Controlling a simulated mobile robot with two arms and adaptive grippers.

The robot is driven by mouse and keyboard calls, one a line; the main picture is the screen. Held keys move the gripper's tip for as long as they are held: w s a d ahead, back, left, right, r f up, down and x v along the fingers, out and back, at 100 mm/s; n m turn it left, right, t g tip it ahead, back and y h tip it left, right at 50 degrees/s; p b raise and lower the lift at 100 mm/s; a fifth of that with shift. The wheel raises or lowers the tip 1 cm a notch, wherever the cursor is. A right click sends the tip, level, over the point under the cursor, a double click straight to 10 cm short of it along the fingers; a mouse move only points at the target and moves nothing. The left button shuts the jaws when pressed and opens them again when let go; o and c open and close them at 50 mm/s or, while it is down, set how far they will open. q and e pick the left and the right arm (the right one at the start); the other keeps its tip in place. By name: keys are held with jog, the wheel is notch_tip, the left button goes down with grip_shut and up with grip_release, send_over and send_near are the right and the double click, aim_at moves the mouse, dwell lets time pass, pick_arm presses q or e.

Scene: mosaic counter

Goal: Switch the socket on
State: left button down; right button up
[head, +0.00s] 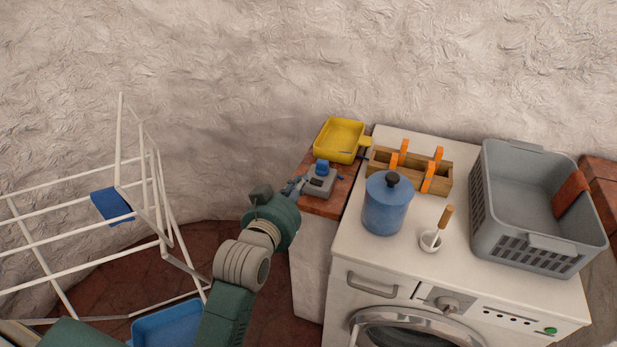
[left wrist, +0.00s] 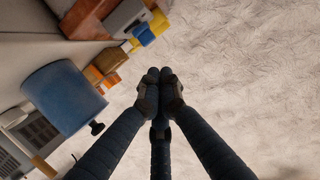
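A small grey box with a blue part on top, which looks like the socket (head: 319,184), sits on the brick-red ledge (head: 325,206) left of the washing machine. Whether it is on or off cannot be told. My left gripper (head: 297,186) is just left of the grey box in the head view; whether it touches the box is unclear. In the left wrist view the fingertips of my left gripper (left wrist: 160,76) are together, with nothing seen between them and the pale wall behind. My right gripper is not in view.
A yellow tray (head: 338,141) lies behind the grey box. The washing machine (head: 345,255) bears a blue canister (head: 385,207), a wooden box (head: 410,174) with orange pieces, a white cup (head: 430,241) with a brush and a grey basket (head: 545,245). A white drying rack (head: 119,140) stands left.

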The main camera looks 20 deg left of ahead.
pick_arm(q)
jog(key=p, duration=0.1)
send_over(317, 182)
jog(key=s+a, duration=0.1)
jog(key=s, duration=0.1)
notch_tip(317, 182, down, 2)
jog(key=f, duration=0.2)
jog(key=shift+a+f, duration=0.2)
jog(key=shift+f, duration=0.15)
jog(key=shift+a+f+p, duration=0.1)
jog(key=shift+f+p, duration=0.2)
jog(key=shift+f, duration=0.5)
jog(key=shift+a+f+n+h+p, duration=0.15)
jog(key=shift+f+n+h+p, duration=0.15)
jog(key=shift+f+n+p, duration=0.15)
jog(key=shift+r, duration=0.1)
